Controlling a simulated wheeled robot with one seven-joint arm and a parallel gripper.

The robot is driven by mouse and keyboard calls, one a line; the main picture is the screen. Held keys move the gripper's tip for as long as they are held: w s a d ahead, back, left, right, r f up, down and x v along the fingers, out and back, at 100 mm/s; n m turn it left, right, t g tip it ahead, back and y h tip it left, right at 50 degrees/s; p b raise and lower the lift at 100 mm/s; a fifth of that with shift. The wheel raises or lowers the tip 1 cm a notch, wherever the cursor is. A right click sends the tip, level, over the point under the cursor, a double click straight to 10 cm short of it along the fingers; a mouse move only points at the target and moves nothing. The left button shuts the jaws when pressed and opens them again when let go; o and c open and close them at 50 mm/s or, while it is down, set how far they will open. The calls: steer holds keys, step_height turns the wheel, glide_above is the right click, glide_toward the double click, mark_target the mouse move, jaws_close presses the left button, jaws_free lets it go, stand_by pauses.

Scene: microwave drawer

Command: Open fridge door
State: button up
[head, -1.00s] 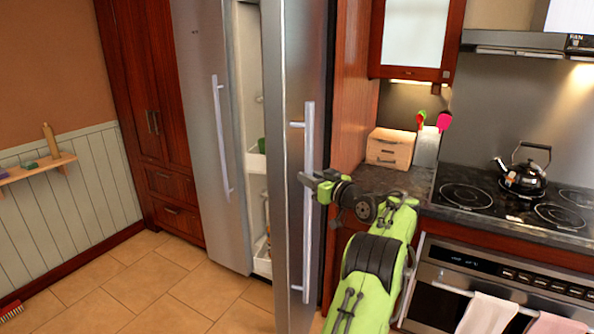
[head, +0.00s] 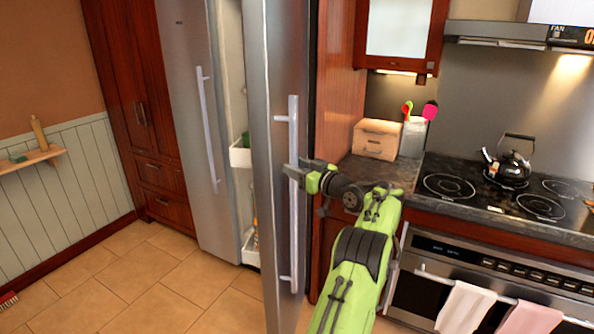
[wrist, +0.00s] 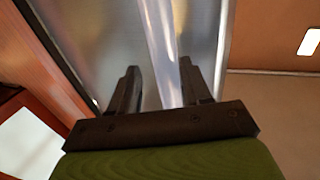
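The fridge has two tall steel doors. The left door (head: 185,110) looks shut or nearly so. The right door (head: 270,200) stands ajar, swung outward, with white interior shelves (head: 240,158) showing in the gap. Its long vertical bar handle (head: 293,230) shows in the head view and as a pale bar (wrist: 158,45) in the wrist view. My gripper (head: 298,172) is at the upper middle of this handle. In the wrist view my gripper (wrist: 158,85) has its fingers apart with the bar between them, closer to the right finger. Whether a finger touches it, I cannot tell.
A counter (head: 375,172) with a wooden box (head: 377,138) and a stove (head: 490,190) with a kettle (head: 510,165) stand to the right. An oven with towels (head: 465,305) is below.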

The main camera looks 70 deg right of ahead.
steer(key=shift+f, duration=0.15)
steer(key=shift+a, duration=0.1)
steer(key=b+v, duration=0.3)
steer(key=v, duration=1.2)
steer(key=shift+s, duration=0.3)
steer(key=shift+a, duration=0.1)
